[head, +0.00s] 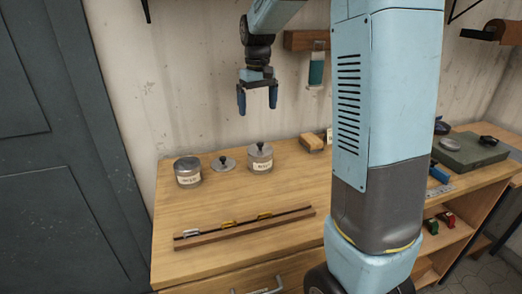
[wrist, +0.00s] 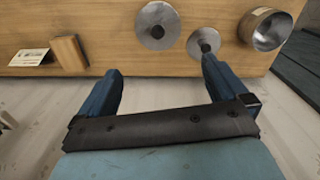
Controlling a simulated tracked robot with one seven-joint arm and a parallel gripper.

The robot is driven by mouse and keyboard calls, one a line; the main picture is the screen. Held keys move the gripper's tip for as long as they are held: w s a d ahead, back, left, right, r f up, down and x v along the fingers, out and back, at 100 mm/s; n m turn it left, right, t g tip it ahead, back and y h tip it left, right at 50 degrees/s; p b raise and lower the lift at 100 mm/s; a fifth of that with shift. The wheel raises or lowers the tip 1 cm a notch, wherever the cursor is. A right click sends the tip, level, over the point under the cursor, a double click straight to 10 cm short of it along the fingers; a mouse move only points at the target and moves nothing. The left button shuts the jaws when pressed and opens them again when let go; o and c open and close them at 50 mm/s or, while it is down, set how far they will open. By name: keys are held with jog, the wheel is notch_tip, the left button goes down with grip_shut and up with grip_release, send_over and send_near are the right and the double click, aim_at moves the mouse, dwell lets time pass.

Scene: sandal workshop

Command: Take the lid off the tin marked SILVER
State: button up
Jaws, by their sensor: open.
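A lidded tin (head: 260,158) with a black knob and a pale label stands towards the back of the bench; its lid top shows in the wrist view (wrist: 157,27). A second tin (head: 187,171), with a label and no knobbed lid on it, stands to its left and also shows in the wrist view (wrist: 267,30). The lettering on both labels is too small to read surely. A loose knobbed lid (head: 223,163) lies between the tins. My gripper (head: 257,108) is open and empty, pointing down, above and apart from the lidded tin; its fingers also show in the wrist view (wrist: 160,65).
A wooden block (head: 312,142) stands right of the lidded tin, beside a small card (wrist: 29,57). A wooden rail (head: 245,226) with coloured clips lies near the front. A grey-green slab (head: 470,151) is at the right. Bare bench lies between the tins and the rail.

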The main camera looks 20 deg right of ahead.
send_over(260, 142)
jog(key=f, duration=0.7)
jog(key=shift+w+a+f, duration=0.2)
jog(key=shift+w+f, duration=0.1)
jog(key=shift+w, duration=0.05)
jog(key=shift+s+d+f, duration=0.1)
jog(key=shift+s+f, duration=0.1)
jog(key=shift+f, duration=1.25)
jog(key=shift+s+d+f, duration=0.1)
jog(key=shift+s+f, duration=0.05)
jog(key=shift+f, duration=1.25)
jog(key=shift+c, duration=0.3)
jog(key=c, duration=0.6)
